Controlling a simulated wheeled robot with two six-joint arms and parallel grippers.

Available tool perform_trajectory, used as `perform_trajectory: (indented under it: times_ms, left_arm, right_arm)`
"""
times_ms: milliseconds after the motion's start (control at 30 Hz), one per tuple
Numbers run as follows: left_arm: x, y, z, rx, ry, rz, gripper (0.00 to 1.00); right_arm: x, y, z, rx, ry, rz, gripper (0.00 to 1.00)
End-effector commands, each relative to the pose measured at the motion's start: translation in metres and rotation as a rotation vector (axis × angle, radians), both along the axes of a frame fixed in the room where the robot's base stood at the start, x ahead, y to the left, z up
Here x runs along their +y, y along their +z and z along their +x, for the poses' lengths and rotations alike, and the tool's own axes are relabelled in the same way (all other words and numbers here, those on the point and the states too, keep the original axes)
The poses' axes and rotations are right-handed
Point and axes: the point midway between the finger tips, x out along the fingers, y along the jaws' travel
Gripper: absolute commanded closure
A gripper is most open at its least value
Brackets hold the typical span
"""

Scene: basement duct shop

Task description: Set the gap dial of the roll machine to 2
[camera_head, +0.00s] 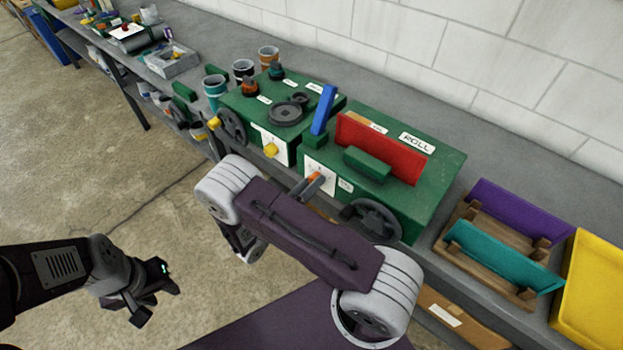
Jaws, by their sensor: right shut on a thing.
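The roll machine (440,170) is a green box with a ROLL label, a red panel and a blue lever. Its white dial plate (318,172) is on the front face, with an orange knob (316,180). The numbers and the knob's setting are too small to read. My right gripper (308,185) is at the orange knob, shut on it; my purple arm link hides most of the gripper. My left gripper (153,292) is open and empty, low over the floor at the left, away from the machine.
Another green machine (315,100) with a yellow knob (271,150) and a handwheel stands to the left. A wooden rack (480,262) and yellow tray (597,290) are at the right. The floor at left is clear.

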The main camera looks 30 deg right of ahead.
Motion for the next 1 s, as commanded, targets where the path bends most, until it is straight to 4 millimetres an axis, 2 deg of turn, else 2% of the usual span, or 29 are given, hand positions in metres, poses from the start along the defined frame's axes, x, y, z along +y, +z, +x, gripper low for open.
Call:
perform_trajectory:
  times_ms: [300,1000]
  left_arm:
    - [0.0,0.017,0.0,0.0,0.0,0.0,0.64]
    - [0.0,0.034,0.0,0.0,0.0,0.0,0.64]
  right_arm:
    - [0.0,0.002,0.001,0.273,0.001,-0.115,1.0]
    - [0.001,-0.001,0.002,0.887,0.001,-0.368,1.0]
